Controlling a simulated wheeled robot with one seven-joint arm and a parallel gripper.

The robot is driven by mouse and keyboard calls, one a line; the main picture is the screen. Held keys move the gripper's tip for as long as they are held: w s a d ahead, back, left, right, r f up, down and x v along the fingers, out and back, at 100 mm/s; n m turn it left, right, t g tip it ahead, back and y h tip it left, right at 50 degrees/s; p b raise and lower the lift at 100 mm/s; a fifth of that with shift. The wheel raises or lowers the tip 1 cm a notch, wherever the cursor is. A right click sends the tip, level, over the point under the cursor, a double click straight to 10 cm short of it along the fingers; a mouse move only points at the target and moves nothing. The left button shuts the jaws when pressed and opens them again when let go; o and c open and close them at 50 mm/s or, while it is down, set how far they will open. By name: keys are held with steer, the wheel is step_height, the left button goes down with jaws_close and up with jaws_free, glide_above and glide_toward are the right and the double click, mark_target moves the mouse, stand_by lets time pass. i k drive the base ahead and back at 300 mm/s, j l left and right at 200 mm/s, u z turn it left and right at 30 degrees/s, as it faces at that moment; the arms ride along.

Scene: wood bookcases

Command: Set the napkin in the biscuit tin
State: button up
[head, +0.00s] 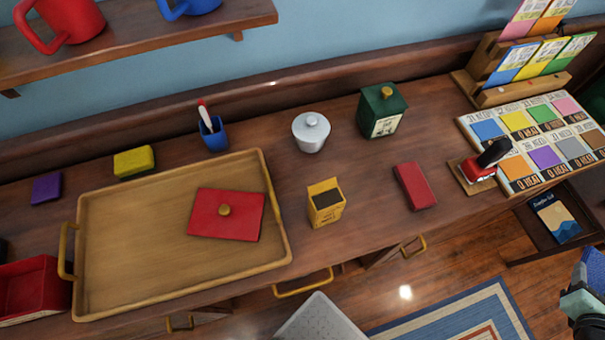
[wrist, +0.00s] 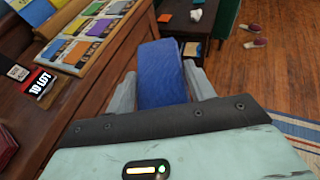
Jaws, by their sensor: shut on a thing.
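My gripper (wrist: 160,88) is shut on a blue cloth, the napkin (wrist: 162,70), which stands out between the two fingers in the wrist view. In the head view my gripper (head: 582,300) is at the right edge, partly cut off, with the blue napkin (head: 596,264) at its tip, out over the floor. A red open box (head: 38,288), seemingly the biscuit tin, is at the far left of the counter, cut off by the frame. A flat red lid with a gold knob (head: 227,225) lies on the wooden tray (head: 190,280).
On the counter (head: 270,140) stand a blue cup with a brush (head: 214,135), a silver lidded pot (head: 311,132), a green canister (head: 382,110), a yellow box (head: 325,203), a red block (head: 415,186) and a red stamp (head: 480,168). A card rack (head: 515,93) is at right. The tray's left half is clear.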

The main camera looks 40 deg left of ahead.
mark_target(39, 294)
steer(key=k+u, duration=0.1)
steer(key=k, duration=0.5)
steer(key=k+j+u, duration=0.1)
steer(key=k, duration=0.45)
steer(key=i+l+u, duration=0.1)
steer(key=u, duration=0.3)
steer(key=i+l+u, duration=0.1)
steer(key=u, duration=0.25)
steer(key=l+u, duration=0.15)
steer(key=u, duration=0.25)
steer(key=i+l, duration=0.05)
